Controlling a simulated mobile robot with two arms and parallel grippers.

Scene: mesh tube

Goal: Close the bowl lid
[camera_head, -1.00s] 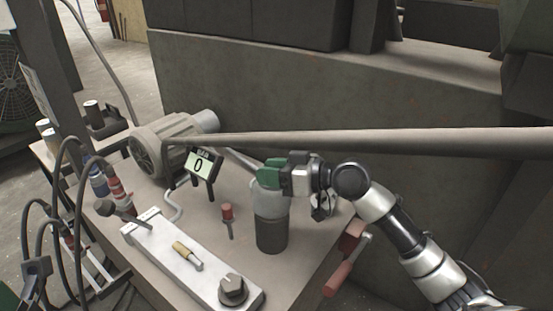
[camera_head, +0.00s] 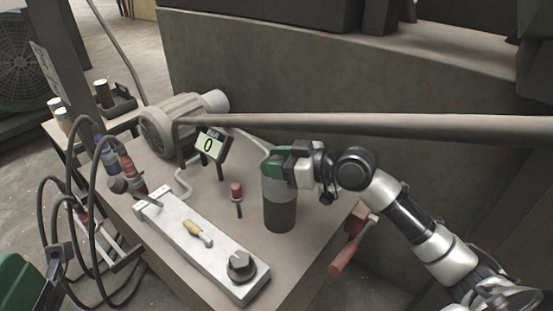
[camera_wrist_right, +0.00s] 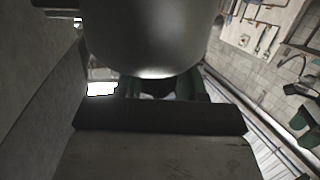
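The bowl is a round upright cylinder (camera_head: 279,214) on the bench, dark below, with a lighter grey upper part (camera_head: 277,190). I cannot tell whether that upper part is the lid, or whether it is open. My right gripper (camera_head: 275,164), with green fingers, is at the top of the cylinder, coming from the right. The fingers overlap its top edge and hide part of it. In the right wrist view, the green fingertips (camera_wrist_right: 161,88) show apart under a large grey rounded shape. Whether they grip anything is not clear. I do not see my left gripper.
A motor (camera_head: 175,122), a gauge reading 0 (camera_head: 212,146), a red knob (camera_head: 236,190) and a panel with a dial (camera_head: 241,265) stand on the bench. A long grey bar (camera_head: 400,128) crosses behind my gripper. A red handle (camera_head: 344,255) juts out at the right edge.

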